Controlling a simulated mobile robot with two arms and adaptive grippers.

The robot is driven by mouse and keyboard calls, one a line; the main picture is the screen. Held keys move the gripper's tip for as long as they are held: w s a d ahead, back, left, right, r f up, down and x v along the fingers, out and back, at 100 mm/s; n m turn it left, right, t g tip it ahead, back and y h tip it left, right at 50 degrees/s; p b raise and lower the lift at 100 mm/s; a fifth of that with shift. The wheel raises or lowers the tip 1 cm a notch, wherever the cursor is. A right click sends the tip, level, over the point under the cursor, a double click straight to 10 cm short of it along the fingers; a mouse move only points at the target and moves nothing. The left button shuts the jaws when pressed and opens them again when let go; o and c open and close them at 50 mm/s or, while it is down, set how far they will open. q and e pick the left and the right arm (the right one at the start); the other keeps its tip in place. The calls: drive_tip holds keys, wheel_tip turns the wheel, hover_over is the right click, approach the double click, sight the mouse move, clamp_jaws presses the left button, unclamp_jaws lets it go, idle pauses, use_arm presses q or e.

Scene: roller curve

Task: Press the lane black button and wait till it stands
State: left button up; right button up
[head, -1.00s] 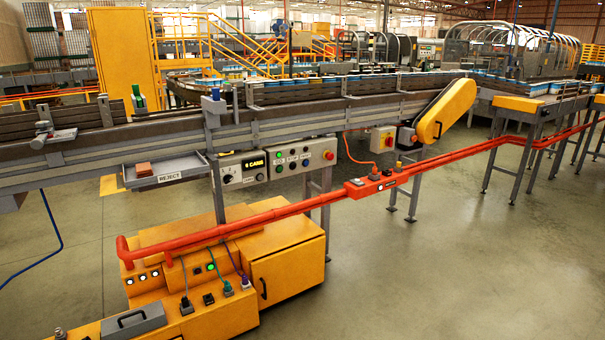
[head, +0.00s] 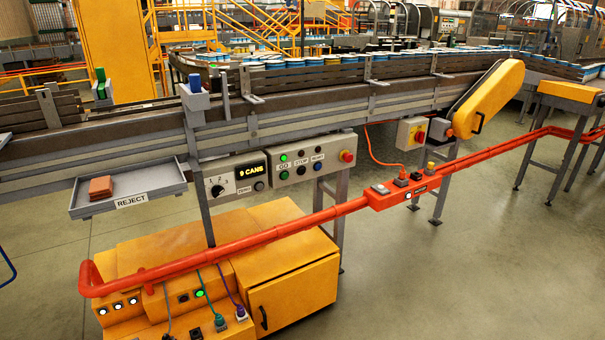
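A grey control panel (head: 313,173) hangs under the conveyor lane (head: 290,100). It carries a green button (head: 284,175) marked GO, a black button (head: 301,171) marked STOP, a blue button (head: 318,167) and a red mushroom button (head: 347,156). A green lamp (head: 283,158) is lit above GO. Blue-topped cans (head: 320,65) stand on the lane towards the back right. Neither of my grippers is in view, and nothing covers the panel.
A reject tray (head: 157,184) with a brown block (head: 100,188) juts out at left. An orange cabinet (head: 292,288) and a red rail (head: 250,231) stand in front of the panel. A red box (head: 395,192) sits on the rail. Floor (head: 460,270) is clear at right.

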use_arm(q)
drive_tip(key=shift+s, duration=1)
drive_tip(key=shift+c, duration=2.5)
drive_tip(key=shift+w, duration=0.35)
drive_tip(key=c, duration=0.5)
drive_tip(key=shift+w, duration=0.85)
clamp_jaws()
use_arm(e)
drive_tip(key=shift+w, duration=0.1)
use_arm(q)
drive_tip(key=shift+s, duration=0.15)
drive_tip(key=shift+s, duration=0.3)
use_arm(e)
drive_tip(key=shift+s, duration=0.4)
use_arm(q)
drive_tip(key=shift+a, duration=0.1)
